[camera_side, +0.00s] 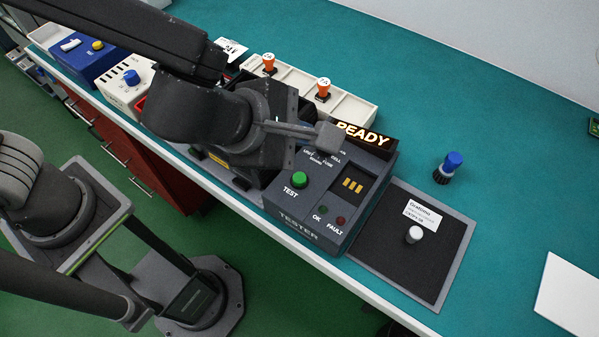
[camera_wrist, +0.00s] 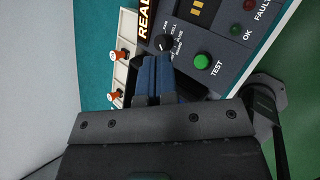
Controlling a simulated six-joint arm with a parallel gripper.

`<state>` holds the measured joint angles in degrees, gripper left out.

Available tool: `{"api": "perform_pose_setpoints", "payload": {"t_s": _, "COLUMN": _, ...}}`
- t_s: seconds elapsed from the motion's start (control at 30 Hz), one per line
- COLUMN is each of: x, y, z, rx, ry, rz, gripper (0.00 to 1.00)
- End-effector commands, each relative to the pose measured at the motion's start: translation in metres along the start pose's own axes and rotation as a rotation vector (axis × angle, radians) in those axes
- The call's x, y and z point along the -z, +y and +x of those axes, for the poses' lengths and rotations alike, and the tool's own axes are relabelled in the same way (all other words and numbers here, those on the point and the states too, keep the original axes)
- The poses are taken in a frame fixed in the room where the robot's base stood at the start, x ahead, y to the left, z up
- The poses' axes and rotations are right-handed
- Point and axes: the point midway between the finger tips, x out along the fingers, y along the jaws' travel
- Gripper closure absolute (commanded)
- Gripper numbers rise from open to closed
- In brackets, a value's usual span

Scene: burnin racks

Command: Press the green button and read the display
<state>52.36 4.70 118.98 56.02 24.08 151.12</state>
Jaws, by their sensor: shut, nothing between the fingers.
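The tester (camera_side: 308,236) is a dark grey box on the teal bench. Its green button (camera_side: 299,180), labelled TEST, stands proud of the panel; it also shows in the wrist view (camera_wrist: 202,62). The lit display (camera_side: 362,134) on top reads READY and is partly cut off in the wrist view (camera_wrist: 145,18). The OK and FAULT lamps look unlit. My gripper (camera_wrist: 157,62) is shut and empty, with its tips close to the black selector knob (camera_wrist: 163,43), left of the green button in the wrist view. I cannot tell whether the tips touch the knob.
Right of the tester lies a dark mat (camera_side: 386,237) with a white-capped part (camera_side: 414,235) and a label. A cream rack (camera_side: 345,103) with orange-handled parts is behind the tester. The bench at right is mostly clear.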

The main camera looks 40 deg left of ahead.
Motion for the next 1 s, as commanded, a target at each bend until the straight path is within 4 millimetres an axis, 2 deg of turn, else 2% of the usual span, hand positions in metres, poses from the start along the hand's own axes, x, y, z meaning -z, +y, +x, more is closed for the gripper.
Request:
{"api": "perform_pose_setpoints", "payload": {"t_s": 0.3, "x": 0.023, "y": -0.024, "z": 0.031, "rx": 0.004, "ry": 0.003, "rz": 0.006, "gripper": 1.0}}
{"api": "perform_pose_setpoints", "payload": {"t_s": 0.5, "x": 0.033, "y": -0.034, "z": 0.045, "rx": 0.002, "ry": 0.003, "rz": 0.004, "gripper": 1.0}}
{"api": "perform_pose_setpoints", "payload": {"t_s": 1.0, "x": 0.037, "y": -0.037, "z": 0.051, "rx": 0.001, "ry": 0.0, "rz": -0.001, "gripper": 1.0}}
